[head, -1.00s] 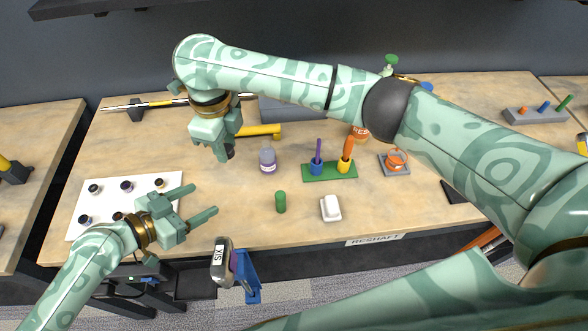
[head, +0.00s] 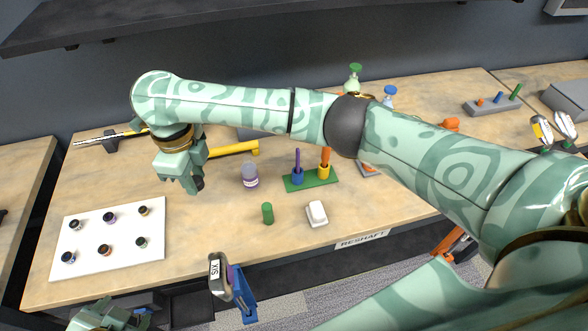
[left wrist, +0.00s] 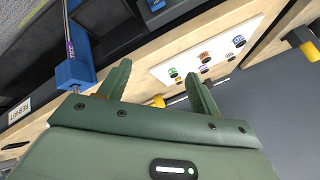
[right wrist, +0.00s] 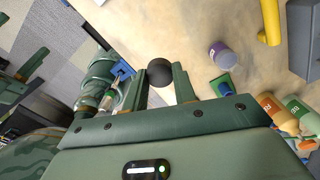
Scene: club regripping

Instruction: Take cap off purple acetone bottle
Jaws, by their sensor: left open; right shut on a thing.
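The purple acetone bottle (head: 250,178) stands upright on the bench, with a translucent body and a purple and white label. It also shows in the right wrist view (right wrist: 222,54); I see no dark cap on its top. My right gripper (head: 188,186) is left of the bottle, apart from it. It is shut on a dark round cap (right wrist: 160,72), which also shows below the fingers in the head view (head: 199,184). My left gripper (left wrist: 158,82) is open and empty; in the head view only part of it shows at the bottom edge.
A white board (head: 110,238) with several small jars lies at left. A green cylinder (head: 268,213) and a white block (head: 317,213) stand in front of the bottle. A green tray (head: 311,180) with blue and yellow holders is at its right. Bare bench lies between board and bottle.

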